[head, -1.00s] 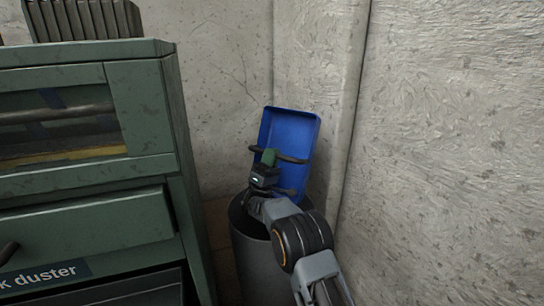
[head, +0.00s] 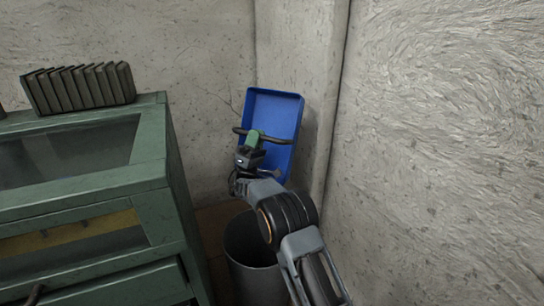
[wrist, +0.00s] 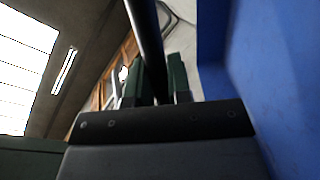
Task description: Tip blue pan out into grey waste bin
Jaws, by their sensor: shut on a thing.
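The blue pan (head: 284,112) is tilted steeply on its side, almost upright, above the bin and near the wall corner. A dark bar handle (head: 275,140) runs across it. My gripper (head: 254,138) is shut on this handle, with the pan behind it. In the wrist view the dark bar (wrist: 147,45) passes between the green fingers, and the pan's blue side (wrist: 268,80) fills the right. The grey waste bin (head: 250,268) stands on the floor below, partly hidden by my arm. Its inside shows only in part, and I cannot tell what it holds.
A green cabinet (head: 150,200) with a glazed top stands at the left, with a row of dark slabs (head: 80,88) on it. Concrete walls (head: 440,150) close in behind and at the right. The floor gap around the bin is narrow.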

